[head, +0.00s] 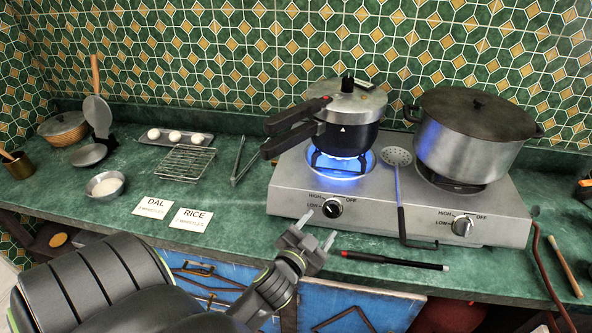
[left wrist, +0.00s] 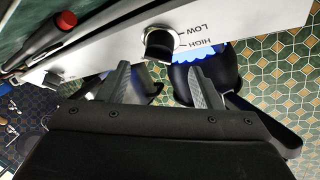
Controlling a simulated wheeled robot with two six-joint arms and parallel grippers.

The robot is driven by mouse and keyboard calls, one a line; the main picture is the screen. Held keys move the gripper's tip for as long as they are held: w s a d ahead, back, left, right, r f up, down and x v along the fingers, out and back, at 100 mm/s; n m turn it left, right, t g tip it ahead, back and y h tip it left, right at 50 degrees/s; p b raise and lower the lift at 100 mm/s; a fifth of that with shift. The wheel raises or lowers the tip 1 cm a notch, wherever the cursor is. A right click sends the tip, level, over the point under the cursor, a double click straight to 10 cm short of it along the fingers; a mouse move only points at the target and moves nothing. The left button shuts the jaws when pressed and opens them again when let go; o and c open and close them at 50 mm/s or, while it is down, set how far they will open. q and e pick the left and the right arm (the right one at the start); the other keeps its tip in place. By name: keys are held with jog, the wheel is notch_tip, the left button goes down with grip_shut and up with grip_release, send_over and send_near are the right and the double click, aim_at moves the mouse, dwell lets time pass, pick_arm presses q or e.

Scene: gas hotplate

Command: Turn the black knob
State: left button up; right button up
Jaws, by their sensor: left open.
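The black knob (head: 332,208) is on the left of the hotplate's front panel, beside HIGH, LOW and OFF markings. The blue flame (head: 340,165) burns under the pressure cooker (head: 347,120) behind it. My left gripper (head: 318,240) is open and empty, just in front of and a little below the black knob, apart from it. In the left wrist view the black knob (left wrist: 159,43) shows beyond the two spread fingertips (left wrist: 160,75), near the gap between them. My right gripper is not in view.
A skimmer (head: 399,180) hangs over the front edge. DAL and RICE cards (head: 191,219) lie at left.

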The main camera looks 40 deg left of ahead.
pick_arm(q)
jog(key=v, duration=1.1)
jog(key=shift+s, duration=0.2)
jog(key=s+f+n+g+h, duration=0.1)
jog(key=s+f+g, duration=0.25)
jog(key=f, duration=1.15)
jog(key=s+f+g+h, duration=0.15)
jog(key=f+g, duration=0.25)
jog(key=f, duration=1)
jog(key=s+f+n+g, duration=0.2)
jog(key=s+f+g, duration=0.5)
jog(key=s+f, duration=1.2)
jog(key=s, duration=0.3)
jog(key=shift+s+a+g, duration=0.3)
jog(key=shift+g, duration=0.05)
jog(key=shift+f, duration=0.15)
